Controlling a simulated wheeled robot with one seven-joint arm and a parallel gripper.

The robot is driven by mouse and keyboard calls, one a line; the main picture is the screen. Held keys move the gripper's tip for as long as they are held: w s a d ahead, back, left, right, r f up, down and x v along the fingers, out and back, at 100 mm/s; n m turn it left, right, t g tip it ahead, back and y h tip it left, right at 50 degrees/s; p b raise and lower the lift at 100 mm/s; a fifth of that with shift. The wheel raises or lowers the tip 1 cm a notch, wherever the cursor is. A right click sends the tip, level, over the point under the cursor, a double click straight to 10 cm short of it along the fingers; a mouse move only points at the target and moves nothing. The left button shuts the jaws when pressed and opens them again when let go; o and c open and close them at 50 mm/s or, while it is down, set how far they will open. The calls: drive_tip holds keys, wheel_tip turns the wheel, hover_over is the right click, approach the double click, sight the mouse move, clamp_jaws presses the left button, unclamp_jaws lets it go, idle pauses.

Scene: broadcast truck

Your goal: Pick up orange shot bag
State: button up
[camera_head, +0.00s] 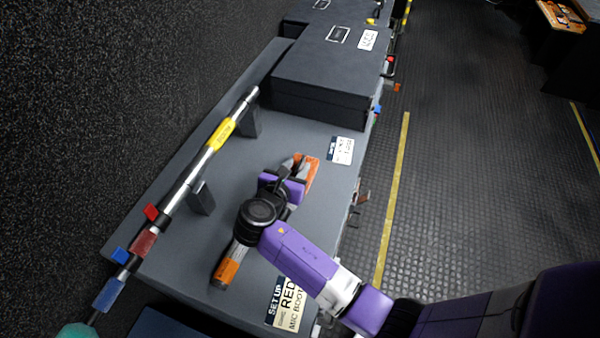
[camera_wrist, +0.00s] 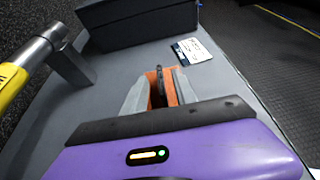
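The orange shot bag (camera_head: 309,172) lies on the grey bench top, close to the bench's floor-side edge, partly hidden by my gripper. In the wrist view the orange bag (camera_wrist: 171,84) shows straight ahead between my fingers, with a dark strap-like piece standing up in its middle. My gripper (camera_head: 294,163) is low over the bench at the bag. In the wrist view the grey fingers of my gripper (camera_wrist: 162,80) stand apart, one on each side of the dark piece. I cannot tell whether they touch the orange sides.
A silver pole (camera_head: 208,150) with a yellow band rests on brackets along the wall side. A dark case (camera_head: 325,72) stands beyond the bag. An orange-ended cylinder (camera_head: 228,270) lies under my arm. A label card (camera_head: 341,150) is beside the bag. The floor aisle (camera_head: 450,170) is clear.

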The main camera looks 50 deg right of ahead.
sight(300, 164)
drive_tip(key=shift+x, duration=1.5)
drive_tip(key=shift+c, duration=0.2)
clamp_jaws()
drive_tip(key=shift+r, duration=0.1)
